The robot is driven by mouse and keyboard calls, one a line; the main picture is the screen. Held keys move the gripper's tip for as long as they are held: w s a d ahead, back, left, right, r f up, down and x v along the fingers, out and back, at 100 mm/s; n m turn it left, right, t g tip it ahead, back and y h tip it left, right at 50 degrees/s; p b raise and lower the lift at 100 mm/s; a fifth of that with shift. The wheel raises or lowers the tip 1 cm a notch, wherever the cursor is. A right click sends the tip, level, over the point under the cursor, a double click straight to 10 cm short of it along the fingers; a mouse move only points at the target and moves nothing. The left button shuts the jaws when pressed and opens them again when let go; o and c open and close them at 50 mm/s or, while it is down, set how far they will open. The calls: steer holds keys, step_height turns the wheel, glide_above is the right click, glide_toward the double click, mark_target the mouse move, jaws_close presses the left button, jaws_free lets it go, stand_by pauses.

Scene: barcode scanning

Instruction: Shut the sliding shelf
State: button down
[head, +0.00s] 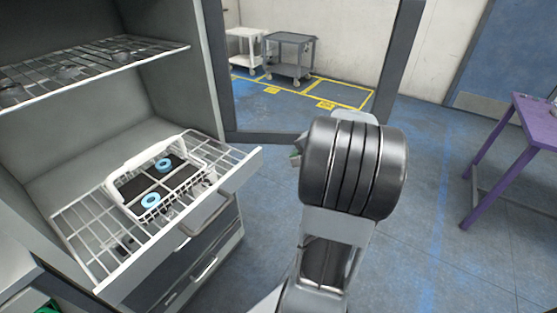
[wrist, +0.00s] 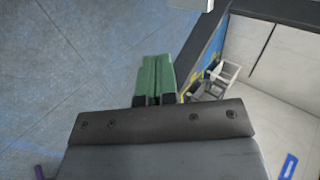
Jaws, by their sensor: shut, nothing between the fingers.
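The sliding shelf (head: 180,235) is a wire rack with a pale front rail, pulled out of the grey cabinet at the left of the head view. A white basket with a black base and two blue rings (head: 157,177) sits on it. My arm stands to the right of the shelf, apart from it. In the head view only a small green bit of my gripper shows, the rest hidden behind my wrist. In the wrist view my gripper (wrist: 153,80) has its green fingers shut together with nothing between them. The shelf is not clearly seen in the wrist view.
A fixed upper wire shelf (head: 90,68) is inside the cabinet. Drawers (head: 205,262) lie below the sliding shelf. A purple table (head: 535,120) stands at the right. Carts (head: 289,55) stand at the back beyond a dark frame. The blue floor between is open.

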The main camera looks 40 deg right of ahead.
steer(key=w+r+x, duration=0.1)
steer(key=r+x, duration=0.1)
steer(key=x, duration=1)
steer(key=shift+w+a+p, duration=0.25)
steer(key=shift+w+p, duration=0.05)
steer(key=shift+w, duration=0.15)
steer(key=shift+f, duration=0.15)
